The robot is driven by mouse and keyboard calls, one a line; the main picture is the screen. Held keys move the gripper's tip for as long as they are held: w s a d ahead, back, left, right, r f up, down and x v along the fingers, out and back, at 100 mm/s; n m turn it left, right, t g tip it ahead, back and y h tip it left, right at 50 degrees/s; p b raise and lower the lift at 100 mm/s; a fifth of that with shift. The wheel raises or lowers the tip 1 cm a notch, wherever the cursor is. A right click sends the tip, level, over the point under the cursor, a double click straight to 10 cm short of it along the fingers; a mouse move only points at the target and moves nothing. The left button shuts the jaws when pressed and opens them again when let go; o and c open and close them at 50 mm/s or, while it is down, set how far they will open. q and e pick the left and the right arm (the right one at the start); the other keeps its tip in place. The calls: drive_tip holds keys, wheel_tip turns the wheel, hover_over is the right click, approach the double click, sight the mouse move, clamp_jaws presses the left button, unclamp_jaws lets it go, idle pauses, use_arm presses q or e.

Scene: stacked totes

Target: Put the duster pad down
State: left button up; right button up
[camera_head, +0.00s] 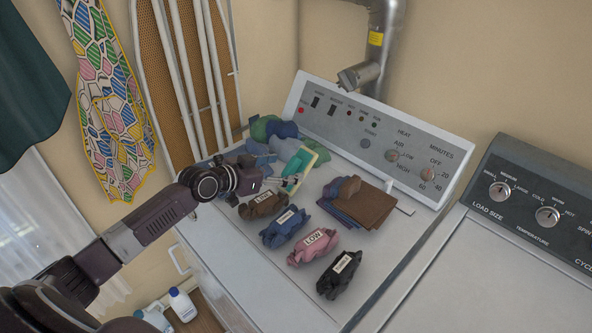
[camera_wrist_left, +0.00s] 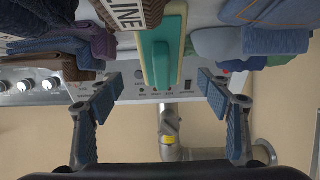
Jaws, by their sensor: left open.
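The duster pad (camera_head: 314,160) has a teal body and a pale cream edge. It is on the dryer top (camera_head: 345,225), tilted, beside the heaped blue and green cloths. In the left wrist view the duster pad (camera_wrist_left: 162,50) and its teal handle lie in line with the gap between my fingers. My left gripper (camera_head: 291,182) reaches in from the left, just in front of the pad. In the left wrist view its blue-padded fingers (camera_wrist_left: 164,92) are wide apart, with nothing gripped. The pad's underside is hidden. My right gripper is not in view.
Bundles labelled on top, brown (camera_head: 262,203), blue (camera_head: 284,227), pink (camera_head: 313,246) and black (camera_head: 339,276), stand in a row near the front. Folded brown and blue cloths (camera_head: 369,206) lie to the right. The control panel (camera_head: 375,140) rises behind. A washer (camera_head: 500,275) stands at right.

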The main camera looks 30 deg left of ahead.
sight(289, 166)
use_arm(q)
drive_tip(key=shift+w+d, duration=0.1)
drive_tip(key=shift+w, duration=0.3)
drive_tip(key=p+x, duration=0.1)
drive_tip(key=x, duration=0.2)
drive_tip(key=shift+w+f, duration=0.4)
drive_tip(key=shift+w, duration=0.15)
drive_tip(key=shift+c, duration=0.6)
drive_tip(key=c, duration=1.3)
drive_tip(key=shift+r, duration=0.1)
